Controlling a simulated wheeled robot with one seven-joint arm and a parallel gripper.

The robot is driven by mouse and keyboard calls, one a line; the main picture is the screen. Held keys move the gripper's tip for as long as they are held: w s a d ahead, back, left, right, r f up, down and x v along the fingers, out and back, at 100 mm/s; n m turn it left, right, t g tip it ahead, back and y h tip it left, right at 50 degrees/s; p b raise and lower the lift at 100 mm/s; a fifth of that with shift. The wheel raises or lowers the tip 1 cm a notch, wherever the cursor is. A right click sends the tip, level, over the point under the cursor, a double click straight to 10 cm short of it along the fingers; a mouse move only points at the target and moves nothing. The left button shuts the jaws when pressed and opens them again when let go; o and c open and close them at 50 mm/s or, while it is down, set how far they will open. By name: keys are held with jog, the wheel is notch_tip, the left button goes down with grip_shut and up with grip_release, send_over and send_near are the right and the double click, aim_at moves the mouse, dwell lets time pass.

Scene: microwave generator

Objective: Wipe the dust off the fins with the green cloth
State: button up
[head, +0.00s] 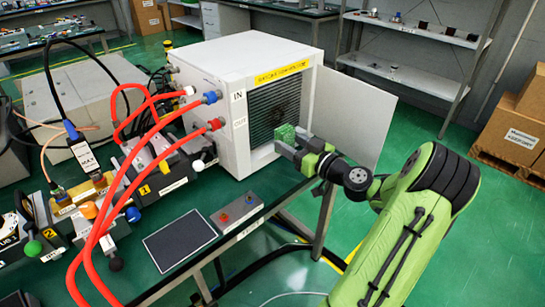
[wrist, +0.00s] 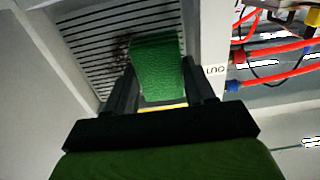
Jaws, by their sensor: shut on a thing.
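The fins (head: 272,105) are dark horizontal slats in the side of the white unit, behind its open panel. They also show in the wrist view (wrist: 88,38), with a dark brown dust patch (wrist: 120,50) just left of the cloth. The green cloth (head: 286,133) is a folded pad between the fingers of my gripper (head: 290,145). In the wrist view the gripper (wrist: 162,95) is shut on the cloth (wrist: 158,65), which lies in front of the lower fins. I cannot tell whether the cloth touches them. The cloth and fingers hide part of the fins.
The white unit (head: 217,80) stands on a green bench. Its open panel (head: 352,115) is right of the fins, close to my arm. Red hoses (head: 135,160) run from its left side. A small box with buttons (head: 237,214) and a dark plate (head: 180,239) lie in front.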

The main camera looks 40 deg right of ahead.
jog(key=shift+w, duration=0.4)
jog(key=shift+w+p, duration=1.3)
jog(key=shift+w, duration=1.35)
jog(key=shift+w, duration=0.9)
